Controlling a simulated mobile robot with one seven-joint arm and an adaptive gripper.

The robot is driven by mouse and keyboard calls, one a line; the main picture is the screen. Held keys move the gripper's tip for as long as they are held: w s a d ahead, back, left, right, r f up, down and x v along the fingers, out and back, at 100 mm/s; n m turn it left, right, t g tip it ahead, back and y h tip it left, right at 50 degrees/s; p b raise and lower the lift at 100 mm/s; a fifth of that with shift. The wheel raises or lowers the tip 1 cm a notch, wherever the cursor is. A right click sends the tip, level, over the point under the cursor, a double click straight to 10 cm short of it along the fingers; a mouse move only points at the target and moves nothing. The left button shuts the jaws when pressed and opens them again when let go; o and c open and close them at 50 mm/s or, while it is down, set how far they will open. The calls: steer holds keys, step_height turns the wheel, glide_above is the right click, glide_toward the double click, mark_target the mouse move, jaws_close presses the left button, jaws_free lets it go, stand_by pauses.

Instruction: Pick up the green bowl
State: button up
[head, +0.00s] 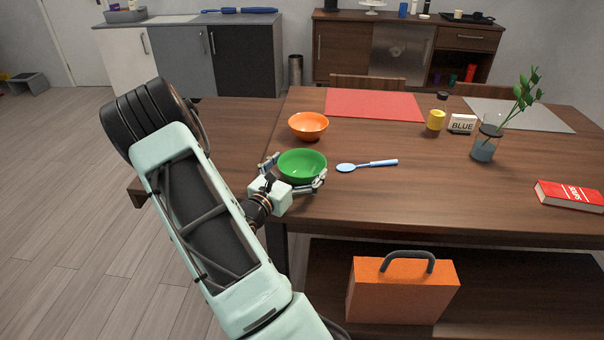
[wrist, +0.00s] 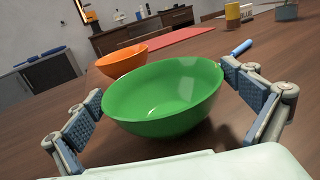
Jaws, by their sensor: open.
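The green bowl (head: 302,166) sits upright on the wooden table near its front left edge. It looks empty, and it fills the middle of the wrist view (wrist: 165,98). My gripper (head: 296,178) is at the near side of the bowl, low over the table. Its fingers are spread wide, one on each side of the bowl. In the wrist view (wrist: 163,105) the right finger pad is very close to the rim, and the left pad is beside the bowl's left side. I cannot tell whether either pad touches it.
An orange bowl (head: 308,125) stands just behind the green bowl. A blue spoon (head: 367,165) lies to its right. Farther right are a yellow-bodied bottle (head: 436,119), a BLUE sign (head: 462,123), a plant vase (head: 486,143) and a red book (head: 570,195). The table's front middle is clear.

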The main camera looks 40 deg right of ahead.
steer(key=shift+w+d, duration=0.15)
steer(key=shift+d, duration=0.4)
steer(key=c, duration=1)
steer(key=shift+o, duration=0.2)
